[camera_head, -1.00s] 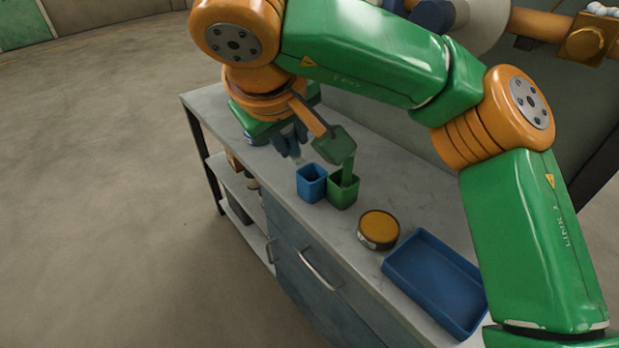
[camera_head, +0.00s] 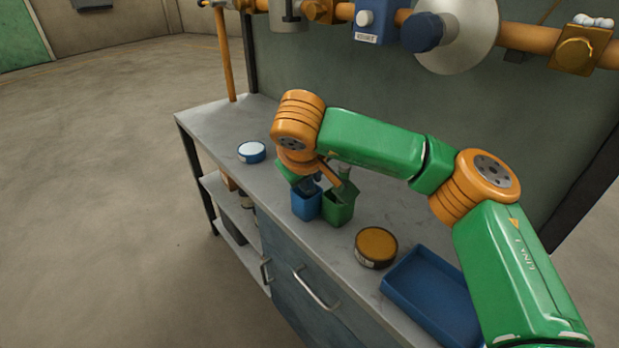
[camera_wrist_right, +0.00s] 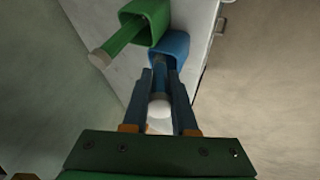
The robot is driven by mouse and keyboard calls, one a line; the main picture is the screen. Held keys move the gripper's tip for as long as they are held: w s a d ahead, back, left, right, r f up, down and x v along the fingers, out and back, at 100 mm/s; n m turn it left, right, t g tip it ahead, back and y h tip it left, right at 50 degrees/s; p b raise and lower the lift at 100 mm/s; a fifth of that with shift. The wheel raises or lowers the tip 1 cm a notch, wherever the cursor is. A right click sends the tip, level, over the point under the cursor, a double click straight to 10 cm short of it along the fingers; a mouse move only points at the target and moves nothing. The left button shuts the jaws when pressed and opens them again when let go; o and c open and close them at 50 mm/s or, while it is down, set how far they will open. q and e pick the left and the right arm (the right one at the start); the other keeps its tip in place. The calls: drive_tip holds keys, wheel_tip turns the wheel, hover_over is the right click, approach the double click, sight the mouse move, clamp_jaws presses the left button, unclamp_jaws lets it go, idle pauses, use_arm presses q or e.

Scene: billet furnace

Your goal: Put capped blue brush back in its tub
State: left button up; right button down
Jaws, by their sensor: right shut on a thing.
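The blue tub (camera_head: 306,204) stands on the bench, left of and close beside the green tub (camera_head: 338,209). My right gripper (camera_head: 309,187) is right above the blue tub's mouth, pointing down. In the right wrist view, my right gripper (camera_wrist_right: 162,92) is shut on the blue brush (camera_wrist_right: 159,82), whose pale rounded end (camera_wrist_right: 159,108) shows between the fingers. The brush points toward the blue tub (camera_wrist_right: 178,46). Its far end and cap are hidden, so I cannot tell how deep it is. My left gripper is not in view.
A green brush (camera_wrist_right: 122,40) leans out of the green tub. An orange-topped tin (camera_head: 376,246) and a blue tray (camera_head: 432,296) lie to the right. A white-topped blue tin (camera_head: 251,152) stands at left. A pipe with valves (camera_head: 400,18) runs behind the bench.

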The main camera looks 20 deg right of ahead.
drive_tip(key=shift+f, duration=0.5)
drive_tip(key=c, duration=0.7)
unclamp_jaws()
drive_tip(key=shift+r, duration=0.1)
drive_tip(key=p+v, duration=0.1)
drive_tip(key=v, duration=1.2)
drive_tip(key=shift+w, duration=0.25)
drive_tip(key=shift+d+r, duration=0.1)
drive_tip(key=shift+r, duration=0.05)
